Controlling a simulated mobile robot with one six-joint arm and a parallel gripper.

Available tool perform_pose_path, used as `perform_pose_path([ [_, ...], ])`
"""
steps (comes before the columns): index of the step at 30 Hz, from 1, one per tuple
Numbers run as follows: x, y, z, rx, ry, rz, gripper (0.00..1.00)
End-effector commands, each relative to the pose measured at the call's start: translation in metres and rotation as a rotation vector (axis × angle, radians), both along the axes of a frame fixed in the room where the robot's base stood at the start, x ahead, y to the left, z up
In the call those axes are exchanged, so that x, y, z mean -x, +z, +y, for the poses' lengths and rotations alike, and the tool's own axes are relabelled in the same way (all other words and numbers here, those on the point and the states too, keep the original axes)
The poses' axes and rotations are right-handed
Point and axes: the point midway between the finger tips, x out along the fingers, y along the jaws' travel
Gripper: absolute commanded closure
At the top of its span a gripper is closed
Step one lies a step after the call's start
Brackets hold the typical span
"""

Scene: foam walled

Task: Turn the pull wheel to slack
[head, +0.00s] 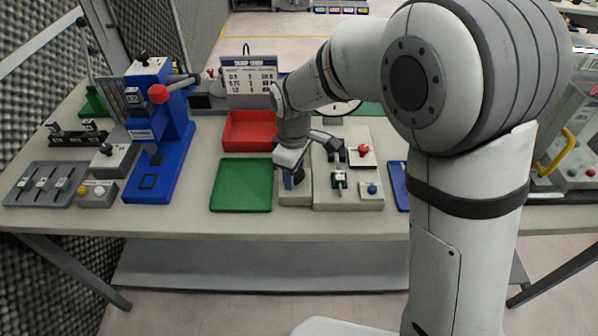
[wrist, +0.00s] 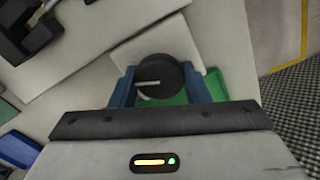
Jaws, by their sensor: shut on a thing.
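The pull wheel, a round black knob (wrist: 165,72) with a white pointer line, shows in the wrist view. Its pointer lies toward the left of that picture. It sits on a small pale box (head: 296,199), which stands on the bench between a green mat and a larger pale fixture. My gripper (head: 290,177) points down over this box, and in the wrist view its two blue fingers (wrist: 159,84) stand on either side of the knob, shut on it. In the head view my gripper hides the knob. I cannot read any slack mark.
The green mat (head: 241,185) lies left of the box, with a red tray (head: 249,130) behind it. The pale fixture (head: 347,197) with a red knob and a blue button is close on the right. A blue press (head: 152,180) stands farther left.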

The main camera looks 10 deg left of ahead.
Motion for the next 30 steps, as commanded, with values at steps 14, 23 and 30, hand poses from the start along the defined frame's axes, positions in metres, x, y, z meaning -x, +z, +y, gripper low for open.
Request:
perform_pose_path([
  [14,-0.0034,0.0004,-0.0028,0.004,0.336,-0.004,0.8],
  [23,-0.0041,0.0013,-0.0022,0.002,0.418,-0.007,0.8],
  [30,-0.0046,0.0019,-0.0016,0.002,0.43,-0.009,0.8],
])
